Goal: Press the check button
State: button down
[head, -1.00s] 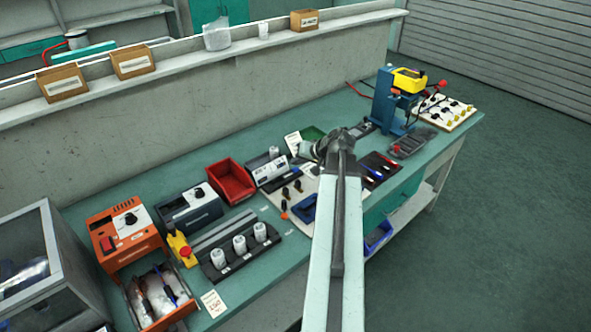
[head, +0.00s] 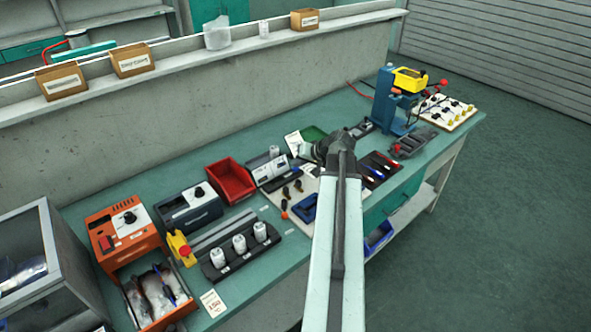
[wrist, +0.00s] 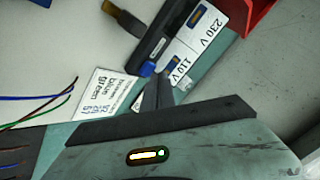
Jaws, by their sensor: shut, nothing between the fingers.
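My gripper (wrist: 155,97) is shut and empty in the wrist view, its dark fingertips together. They point at the front edge of a dark box with white 230 V and 110 V labels (wrist: 193,45). A small blue part (wrist: 147,69) lies right at the fingertips; it may be the check button, but I cannot tell, nor whether the tips touch it. In the head view the labelled box (head: 268,168) stands on the bench just left of my wrist, and the fingertips are hard to make out there.
A printed card (wrist: 105,95) and loose coloured wires (wrist: 40,110) lie left of the fingers. A red bin (head: 231,179) stands left of the box.

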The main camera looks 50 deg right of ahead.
aim_at(298, 173)
jog(key=shift+f+b, duration=0.45)
dwell(0.4)
jog(key=shift+r, duration=0.15)
jog(key=shift+r+p, duration=0.75)
jog(key=shift+p, duration=0.1)
notch_tip(298, 173, up, 5)
jog(key=p, duration=0.5)
jog(key=shift+s+f, duration=0.1)
dwell(0.5)
